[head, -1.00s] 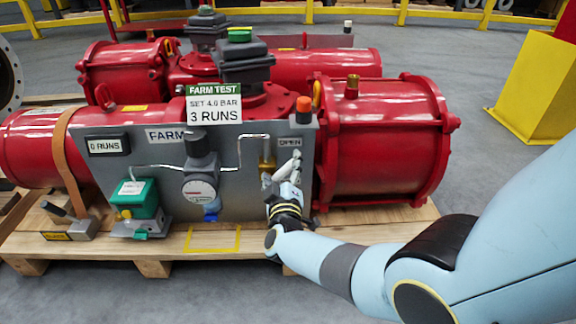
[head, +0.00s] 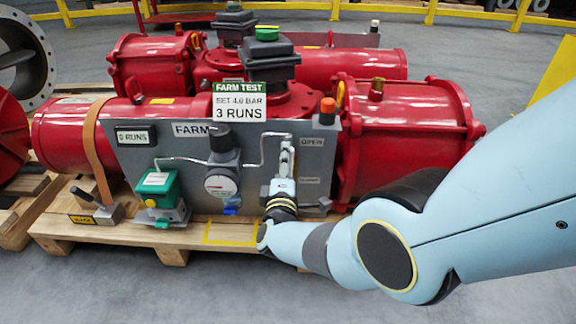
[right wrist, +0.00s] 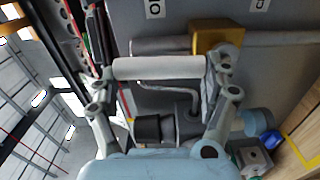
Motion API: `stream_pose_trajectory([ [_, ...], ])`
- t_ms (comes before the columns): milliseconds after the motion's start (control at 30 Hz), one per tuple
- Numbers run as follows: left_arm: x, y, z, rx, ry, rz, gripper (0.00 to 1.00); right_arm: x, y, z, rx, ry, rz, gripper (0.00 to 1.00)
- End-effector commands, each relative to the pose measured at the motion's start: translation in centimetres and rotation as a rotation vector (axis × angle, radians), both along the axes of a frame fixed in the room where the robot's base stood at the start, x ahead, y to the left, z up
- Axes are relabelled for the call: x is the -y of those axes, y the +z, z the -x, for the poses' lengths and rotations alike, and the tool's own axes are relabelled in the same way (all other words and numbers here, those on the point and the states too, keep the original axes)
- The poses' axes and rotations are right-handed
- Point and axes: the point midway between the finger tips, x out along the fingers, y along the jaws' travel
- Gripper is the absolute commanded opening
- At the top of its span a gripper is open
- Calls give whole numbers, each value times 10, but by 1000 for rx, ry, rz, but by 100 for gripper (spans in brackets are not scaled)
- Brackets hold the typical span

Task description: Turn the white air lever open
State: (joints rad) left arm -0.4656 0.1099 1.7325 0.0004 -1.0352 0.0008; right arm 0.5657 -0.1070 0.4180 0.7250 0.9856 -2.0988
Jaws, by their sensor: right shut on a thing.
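The white air lever (right wrist: 158,67) lies across the jaws in the right wrist view, with one finger at each end. My right gripper (right wrist: 160,75) is shut on it. The brass valve body (right wrist: 217,38) sits just beyond the lever at upper right. In the head view my right gripper (head: 285,160) is at the right part of the grey panel (head: 265,150), left of the OPEN label (head: 312,142). It covers the valve and most of the lever there, so the lever's exact angle is hard to tell. My left gripper is in neither view.
A round gauge and regulator (head: 221,182) and a green box (head: 158,190) are left of my gripper. A red cylinder (head: 405,140) stands close on the right. A small black-handled lever (head: 92,205) is at the pallet's left. Floor in front is clear.

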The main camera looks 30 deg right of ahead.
Motion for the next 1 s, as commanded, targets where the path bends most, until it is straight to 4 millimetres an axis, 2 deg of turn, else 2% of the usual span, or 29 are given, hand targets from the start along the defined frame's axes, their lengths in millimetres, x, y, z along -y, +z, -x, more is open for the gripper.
stream_pose_trajectory([
  [500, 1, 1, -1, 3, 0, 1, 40, -2, 0, -1, -11, 1, 17, 24],
  [533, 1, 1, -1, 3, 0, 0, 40, -2, 0, -1, -11, 1, 17, 83],
  [667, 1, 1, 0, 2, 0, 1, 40, -2, 0, -1, -11, 1, 17, 100],
  [1000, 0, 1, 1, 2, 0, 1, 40, -1, 0, -1, -11, 0, 17, 100],
])
